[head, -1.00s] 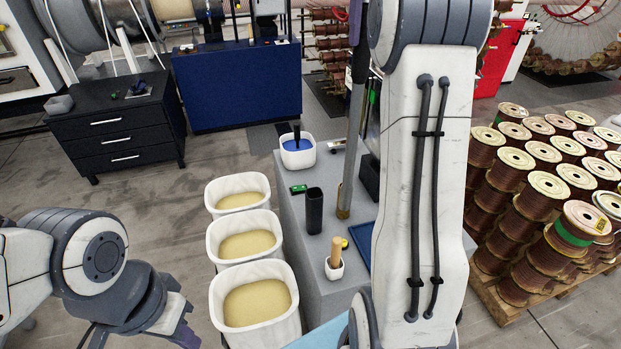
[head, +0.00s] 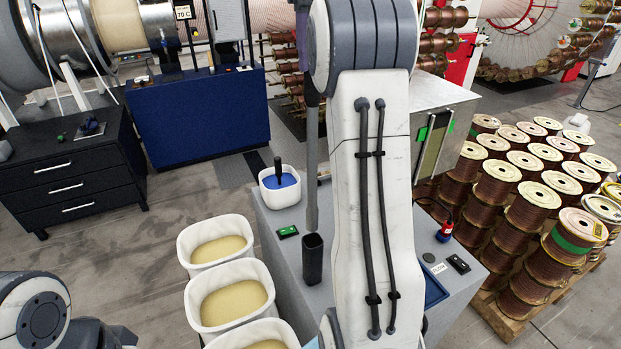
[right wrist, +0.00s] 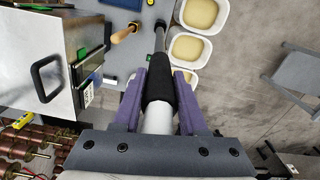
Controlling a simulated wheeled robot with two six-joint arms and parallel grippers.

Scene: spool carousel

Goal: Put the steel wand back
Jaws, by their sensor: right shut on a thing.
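The steel wand (head: 312,165) hangs nearly upright left of my right arm in the head view. My right gripper (right wrist: 161,80) is shut on its black grip (right wrist: 160,88) in the right wrist view, a purple finger on each side. The dark upright holder (head: 312,262) stands on the grey bench. The wand's lower end meets the holder's mouth and its brass tip is hidden; it looks inserted, but how deep I cannot tell. Only part of my left arm shows at the lower left of the head view; its gripper is out of frame.
White tubs (head: 232,296) of yellowish material line the bench's left side. A blue-filled pot (head: 280,183) and a green item (head: 288,231) stand near the holder. A wooden handle (right wrist: 124,34) shows beside the wand. Copper spools (head: 530,210) stand at right.

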